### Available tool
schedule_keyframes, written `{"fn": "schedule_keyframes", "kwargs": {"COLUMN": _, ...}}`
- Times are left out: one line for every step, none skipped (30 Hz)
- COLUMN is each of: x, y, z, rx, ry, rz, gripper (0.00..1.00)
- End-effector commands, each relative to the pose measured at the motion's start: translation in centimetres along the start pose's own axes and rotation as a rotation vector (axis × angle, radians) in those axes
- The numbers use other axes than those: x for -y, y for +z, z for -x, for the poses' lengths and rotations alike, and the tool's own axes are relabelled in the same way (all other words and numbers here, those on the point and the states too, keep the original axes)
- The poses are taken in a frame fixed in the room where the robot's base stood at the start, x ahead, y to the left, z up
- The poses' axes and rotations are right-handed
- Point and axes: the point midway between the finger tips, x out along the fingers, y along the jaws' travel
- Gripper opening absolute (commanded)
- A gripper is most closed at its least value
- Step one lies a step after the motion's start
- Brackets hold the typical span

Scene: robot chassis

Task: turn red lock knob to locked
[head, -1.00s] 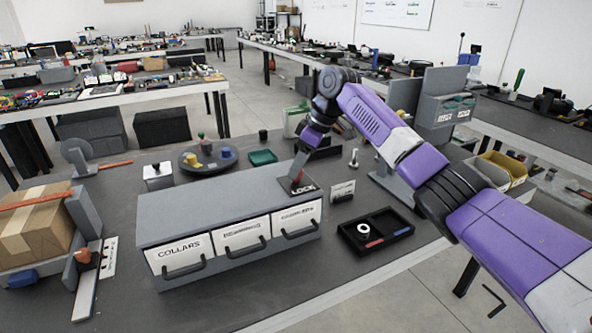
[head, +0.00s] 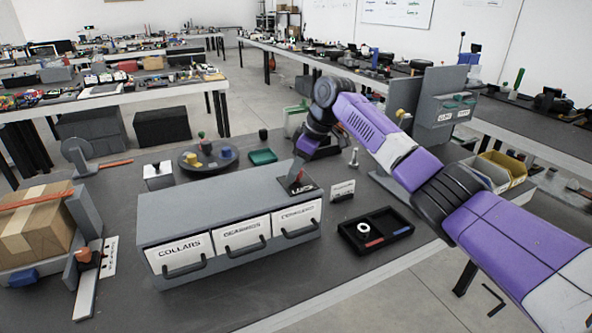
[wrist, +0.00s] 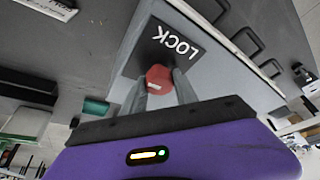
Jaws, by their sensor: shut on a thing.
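The red lock knob (wrist: 158,77) sits on a dark plate marked LOCK (wrist: 183,42), which lies on top of the grey drawer cabinet (head: 205,200). In the wrist view my gripper (wrist: 160,82) has its two fingers on either side of the knob, shut on it. I cannot tell the knob's set position from the frames.
The cabinet front has drawers with black handles, one labelled COLLARS (head: 183,253). A black tray (head: 376,231) with a white ring lies to the right. A round turntable (head: 207,157) stands behind the cabinet.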

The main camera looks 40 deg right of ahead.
Motion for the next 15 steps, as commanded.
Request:
{"fn": "schedule_keyframes", "kwargs": {"x": 0.09, "y": -0.05, "z": 0.06, "rx": 0.000, "ry": 0.000, "rz": -0.005, "gripper": 0.00}}
{"fn": "schedule_keyframes", "kwargs": {"x": 0.10, "y": -0.06, "z": 0.08, "rx": 0.000, "ry": 0.001, "rz": -0.010, "gripper": 0.00}}
{"fn": "schedule_keyframes", "kwargs": {"x": 0.11, "y": -0.08, "z": 0.11, "rx": 0.000, "ry": 0.005, "rz": -0.017, "gripper": 0.00}}
{"fn": "schedule_keyframes", "kwargs": {"x": 0.11, "y": -0.10, "z": 0.14, "rx": 0.000, "ry": 0.008, "rz": -0.025, "gripper": 0.00}}
{"fn": "schedule_keyframes", "kwargs": {"x": 0.13, "y": -0.14, "z": 0.19, "rx": -0.001, "ry": 0.011, "rz": -0.035, "gripper": 0.00}}
{"fn": "schedule_keyframes", "kwargs": {"x": 0.14, "y": -0.17, "z": 0.24, "rx": -0.001, "ry": 0.017, "rz": -0.049, "gripper": 0.00}}
{"fn": "schedule_keyframes", "kwargs": {"x": 0.15, "y": -0.16, "z": 0.24, "rx": 0.000, "ry": 0.022, "rz": -0.063, "gripper": 0.00}}
{"fn": "schedule_keyframes", "kwargs": {"x": 0.19, "y": -0.19, "z": 0.24, "rx": -0.001, "ry": 0.027, "rz": -0.078, "gripper": 0.00}}
{"fn": "schedule_keyframes", "kwargs": {"x": 0.19, "y": -0.24, "z": 0.33, "rx": -0.001, "ry": 0.037, "rz": -0.099, "gripper": 0.00}}
{"fn": "schedule_keyframes", "kwargs": {"x": 0.21, "y": -0.26, "z": 0.34, "rx": -0.001, "ry": 0.044, "rz": -0.117, "gripper": 0.00}}
{"fn": "schedule_keyframes", "kwargs": {"x": 0.24, "y": -0.25, "z": 0.33, "rx": -0.001, "ry": 0.051, "rz": -0.138, "gripper": 0.00}}
{"fn": "schedule_keyframes", "kwargs": {"x": 0.23, "y": -0.30, "z": 0.41, "rx": -0.001, "ry": 0.064, "rz": -0.166, "gripper": 0.00}}
{"fn": "schedule_keyframes", "kwargs": {"x": 0.24, "y": -0.30, "z": 0.42, "rx": -0.001, "ry": 0.073, "rz": -0.188, "gripper": 0.00}}
{"fn": "schedule_keyframes", "kwargs": {"x": 0.25, "y": -0.31, "z": 0.44, "rx": -0.001, "ry": 0.082, "rz": -0.212, "gripper": 0.00}}
{"fn": "schedule_keyframes", "kwargs": {"x": 0.26, "y": -0.31, "z": 0.46, "rx": -0.001, "ry": 0.096, "rz": -0.246, "gripper": 0.00}}
